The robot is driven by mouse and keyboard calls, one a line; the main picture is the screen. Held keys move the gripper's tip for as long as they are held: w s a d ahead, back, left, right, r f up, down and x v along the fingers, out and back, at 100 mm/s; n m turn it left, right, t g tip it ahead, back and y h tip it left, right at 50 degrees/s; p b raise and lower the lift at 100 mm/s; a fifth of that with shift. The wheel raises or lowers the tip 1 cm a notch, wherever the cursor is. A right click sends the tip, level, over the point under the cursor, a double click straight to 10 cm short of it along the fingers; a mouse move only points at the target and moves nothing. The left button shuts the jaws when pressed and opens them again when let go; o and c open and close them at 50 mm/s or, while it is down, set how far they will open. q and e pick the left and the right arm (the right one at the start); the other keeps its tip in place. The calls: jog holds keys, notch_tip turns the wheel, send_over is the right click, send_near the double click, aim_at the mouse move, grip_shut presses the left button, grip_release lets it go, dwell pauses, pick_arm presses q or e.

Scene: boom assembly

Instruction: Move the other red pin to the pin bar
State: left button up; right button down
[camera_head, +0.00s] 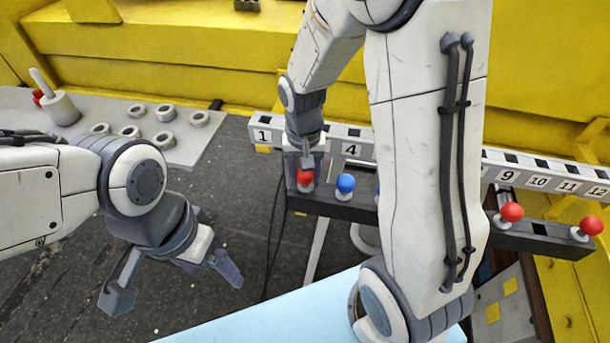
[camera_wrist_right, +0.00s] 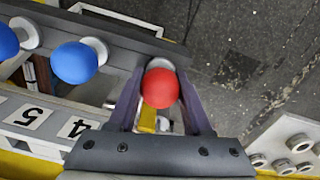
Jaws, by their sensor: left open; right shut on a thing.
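A red pin (camera_head: 305,178) with a round head is at the left end of the dark pin bar (camera_head: 335,209). My right gripper (camera_head: 305,172) is shut on it; the wrist view shows the red head (camera_wrist_right: 160,88) between the two fingers (camera_wrist_right: 160,100). Its white collar is at the bar's end; I cannot tell whether it is fully seated. A blue pin (camera_head: 345,184) stands just right of it. Two more red pins (camera_head: 511,212) (camera_head: 587,227) stand on the bar's right part. My left gripper (camera_head: 174,285) is open and empty over the floor at the left.
A numbered grey bar (camera_head: 350,133) runs behind the dark bar. A grey board (camera_head: 185,152) with several white rings and a white holder (camera_head: 61,108) with red behind it lies at the left. A light blue surface (camera_head: 290,315) is in front. My right arm hides the bar's middle.

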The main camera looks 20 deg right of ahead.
jog(key=shift+c, duration=1.2)
grip_release()
notch_tip(320, 180, up, 11)
jog(key=shift+a+f+b, duration=0.1)
jog(key=shift+f+b, duration=0.1)
jog(key=shift+b, duration=0.45)
jog(key=s+a+f+n+b, duration=0.1)
jog(key=s+a+f+n, duration=0.2)
jog(key=s+a+n, duration=0.3)
jog(key=s+a+f+n+y+b, duration=0.1)
jog(key=s+a+n, duration=0.4)
jog(key=s, duration=0.7)
jog(key=shift+a+f+n+b, duration=0.4)
jog(key=shift+a+f+b, duration=0.15)
jog(key=shift+f, duration=0.35)
